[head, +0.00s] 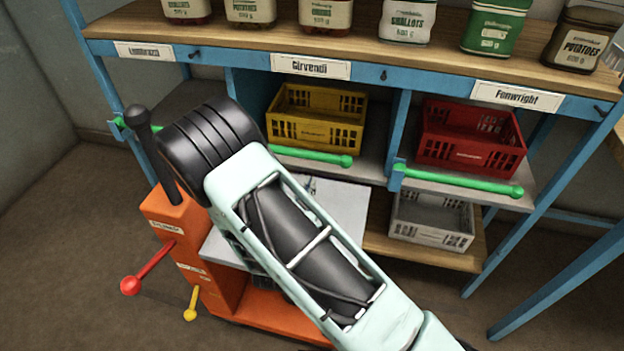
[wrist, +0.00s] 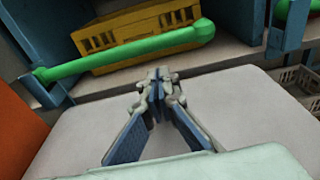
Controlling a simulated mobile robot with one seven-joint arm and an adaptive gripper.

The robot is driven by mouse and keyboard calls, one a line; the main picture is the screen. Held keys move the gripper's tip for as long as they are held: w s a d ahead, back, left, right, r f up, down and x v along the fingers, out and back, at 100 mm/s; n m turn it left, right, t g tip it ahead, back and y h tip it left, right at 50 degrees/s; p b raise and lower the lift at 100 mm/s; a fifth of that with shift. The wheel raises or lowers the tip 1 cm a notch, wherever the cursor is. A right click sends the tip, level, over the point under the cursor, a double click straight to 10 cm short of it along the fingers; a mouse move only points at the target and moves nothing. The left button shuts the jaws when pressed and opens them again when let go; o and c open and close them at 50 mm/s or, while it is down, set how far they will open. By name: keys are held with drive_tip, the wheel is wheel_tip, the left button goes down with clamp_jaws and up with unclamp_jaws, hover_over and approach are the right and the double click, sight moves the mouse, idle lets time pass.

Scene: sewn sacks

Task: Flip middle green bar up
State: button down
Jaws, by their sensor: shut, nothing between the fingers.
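The middle green bar (head: 312,156) lies across the front of the middle compartment, below the yellow crate (head: 316,118). Its left end is hidden behind my arm in the head view. In the wrist view the middle green bar (wrist: 130,52) spans the opening in front of the yellow crate (wrist: 140,32), its right end a little higher than its left. My gripper (wrist: 158,76) is shut and empty, just below the bar in the picture and apparently apart from it. My arm hides most of the gripper in the head view.
Another green bar (head: 460,181) crosses the right compartment before a red crate (head: 472,138). A grey crate (head: 431,220) sits on the lower shelf. Sacks such as the green one (head: 495,27) stand on top. An orange cart (head: 180,225) with levers stands at the left.

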drive_tip(key=b+x, duration=0.1)
drive_tip(key=x, duration=0.7)
drive_tip(key=shift+w, duration=0.35)
drive_tip(key=shift+r+p, duration=0.35)
drive_tip(key=shift+r, duration=0.15)
drive_tip(key=w+a+r+n+h+p, duration=0.1)
drive_tip(key=a+r+n+p, duration=0.35)
drive_tip(key=r+p, duration=0.45)
drive_tip(key=w+a+r+n+h+p, duration=0.1)
drive_tip(key=a+r+n+p, duration=0.2)
drive_tip(key=r+n+p, duration=0.55)
drive_tip(key=w+a+r, duration=0.1)
drive_tip(key=a+r, duration=0.5)
drive_tip(key=a, duration=0.2)
drive_tip(key=shift+m, duration=0.3)
drive_tip(key=shift+a+r, duration=0.1)
drive_tip(key=shift+r, duration=0.05)
